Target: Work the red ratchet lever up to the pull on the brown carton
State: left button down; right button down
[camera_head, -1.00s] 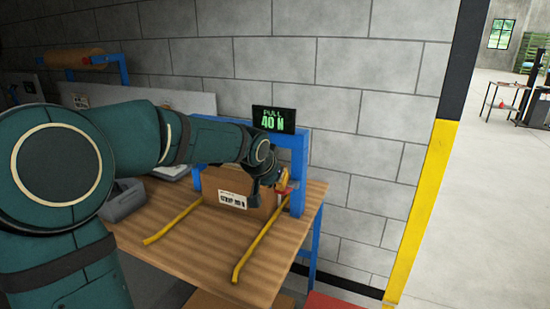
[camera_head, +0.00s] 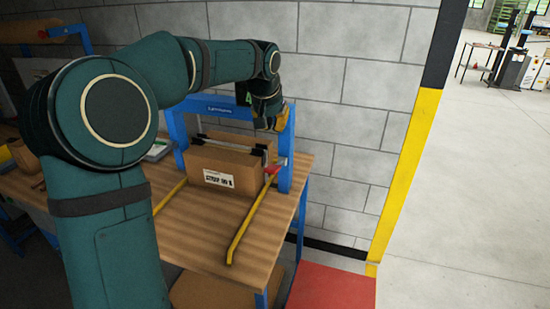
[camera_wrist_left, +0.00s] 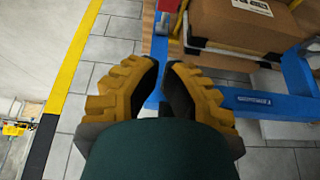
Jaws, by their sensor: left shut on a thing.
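The brown carton (camera_head: 205,165) stands on the wooden bench inside a blue frame, with dark corner pieces on its top edges. The red lever part (camera_head: 271,170) is at its right side, by the right post. It also shows at the top edge of the left wrist view (camera_wrist_left: 168,5). My left gripper (camera_head: 281,119), with yellow fingers, is above the red part, near the frame's top right corner. In the left wrist view its fingers (camera_wrist_left: 163,75) are close together; what they grip is hidden, and the red part shows apart from them. My right gripper is not in view.
The blue frame (camera_head: 215,110) arches behind the carton. Two yellow rails, the right one (camera_head: 245,228) clearer, lie on the bench (camera_head: 195,230). The dark pull display (camera_head: 243,92) is mostly hidden by my arm. A red floor patch (camera_head: 333,287) lies right of the bench.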

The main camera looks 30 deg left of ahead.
pick_arm(q)
jog(key=b, duration=0.1)
send_over(278, 166)
notch_tip(278, 166, down, 10)
jog(key=shift+a+r, duration=0.1)
jog(key=shift+r, duration=0.05)
jog(key=shift+s+f+b, duration=0.2)
jog(key=shift+s+f, duration=0.05)
jog(key=shift+f, duration=0.25)
jog(key=shift+s+f+b, duration=0.2)
jog(key=shift+f, duration=0.3)
jog(key=shift+s+d+f, duration=0.2)
jog(key=shift+s+f, duration=0.05)
jog(key=shift+f, duration=0.35)
